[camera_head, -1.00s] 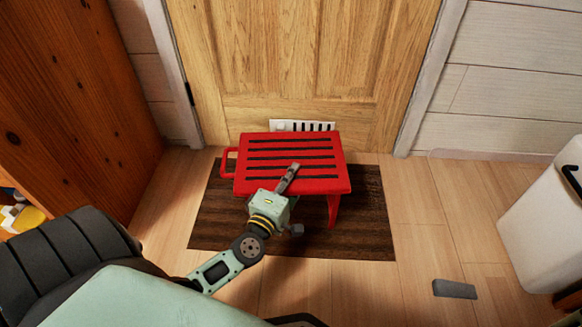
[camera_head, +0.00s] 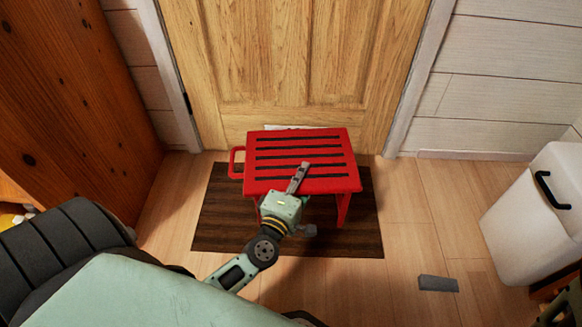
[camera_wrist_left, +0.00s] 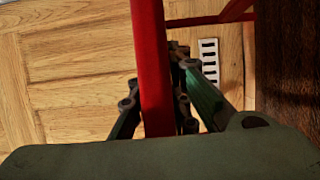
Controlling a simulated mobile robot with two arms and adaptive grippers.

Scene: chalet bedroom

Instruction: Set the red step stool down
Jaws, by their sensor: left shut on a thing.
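The red step stool (camera_head: 300,150) has a top with several dark grip strips, a loop handle on its left side and red legs below. It is upright above the dark mat in front of the door. My left gripper (camera_head: 299,178) is shut on the stool's near edge. In the left wrist view, the red bar of the stool (camera_wrist_left: 151,70) runs between the fingers of the left gripper (camera_wrist_left: 160,105). Whether the stool's feet touch the mat is hidden.
The dark brown mat (camera_head: 222,215) lies on the plank floor before the wooden door (camera_head: 290,60). A pale vent (camera_wrist_left: 209,62) is low behind the stool. A white bin (camera_head: 535,220) stands at right, a grey block (camera_head: 438,284) lies nearer, and a wooden cabinet (camera_head: 75,110) is left.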

